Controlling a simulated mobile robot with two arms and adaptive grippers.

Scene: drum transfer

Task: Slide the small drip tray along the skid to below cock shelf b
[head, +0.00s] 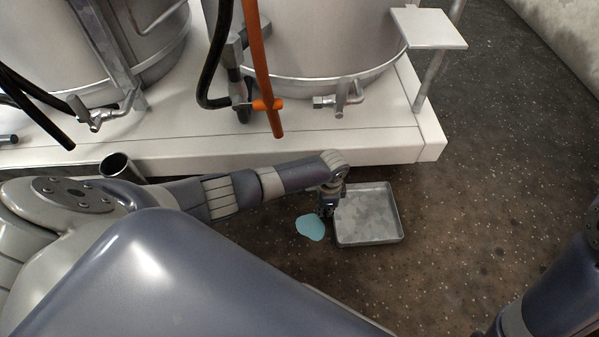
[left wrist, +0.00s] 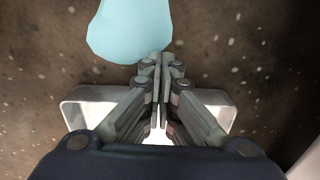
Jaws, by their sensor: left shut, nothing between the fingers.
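The small drip tray (head: 370,215) is a shallow square grey metal tray. It lies flat on the dark floor in front of the white skid (head: 210,148). My left gripper (head: 326,212) points down at the tray's left wall, shut and empty. In the left wrist view the shut fingertips (left wrist: 158,62) reach past the tray's edge (left wrist: 80,108) towards a pale blue puddle; I cannot tell whether they touch the tray. Metal cocks (head: 342,98) sit low on the vessels. I see no label telling which is shelf b. My right gripper is out of view.
The pale blue puddle (head: 311,227) lies on the floor just left of the tray; it also shows in the left wrist view (left wrist: 130,28). An orange hose (head: 262,75) and black hoses hang over the skid. A white plate (head: 428,27) juts out at its right end. Floor right of the tray is clear.

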